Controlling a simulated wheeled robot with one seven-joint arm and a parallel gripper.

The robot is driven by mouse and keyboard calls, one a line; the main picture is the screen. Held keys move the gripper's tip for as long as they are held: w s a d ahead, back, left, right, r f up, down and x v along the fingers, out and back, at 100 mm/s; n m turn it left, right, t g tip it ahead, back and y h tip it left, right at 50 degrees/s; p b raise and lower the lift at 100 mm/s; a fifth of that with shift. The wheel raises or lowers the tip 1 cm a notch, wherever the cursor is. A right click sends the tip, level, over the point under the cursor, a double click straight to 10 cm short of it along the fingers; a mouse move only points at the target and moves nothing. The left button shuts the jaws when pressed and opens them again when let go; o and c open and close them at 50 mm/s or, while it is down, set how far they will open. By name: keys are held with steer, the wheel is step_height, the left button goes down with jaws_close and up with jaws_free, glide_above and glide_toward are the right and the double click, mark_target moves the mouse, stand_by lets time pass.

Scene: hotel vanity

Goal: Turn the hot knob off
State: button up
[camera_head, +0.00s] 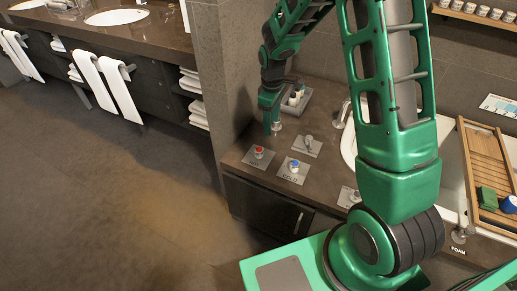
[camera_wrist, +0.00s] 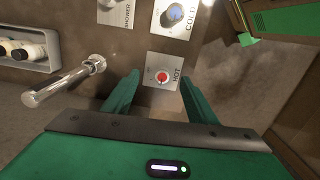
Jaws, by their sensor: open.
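The hot knob, with a red cap, sits on a square metal plate marked HOT on the brown counter; it shows in the head view (camera_head: 259,152) and in the wrist view (camera_wrist: 162,78). My gripper (camera_wrist: 155,92) is open in the wrist view, its two green fingers on either side of the hot plate's lower part, with nothing between them but counter and plate. In the head view my gripper (camera_head: 271,122) points down behind the knob. It appears above the knob; whether it touches is unclear. The blue-capped cold knob (camera_head: 294,165) stands to the right of the hot knob.
A shower control plate (camera_head: 308,145) lies behind the cold knob. A metal spout (camera_wrist: 65,82) is left of the hot knob in the wrist view. A grey tray with small bottles (camera_head: 294,98) stands at the back. A white tub with a wooden caddy (camera_head: 488,165) is at right.

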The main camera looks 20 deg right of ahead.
steer(key=n, duration=0.2)
glide_above(259, 149)
step_height(259, 149, down, 5)
step_height(259, 149, down, 11)
steer(key=shift+r, duration=0.15)
steer(key=c, duration=1.1)
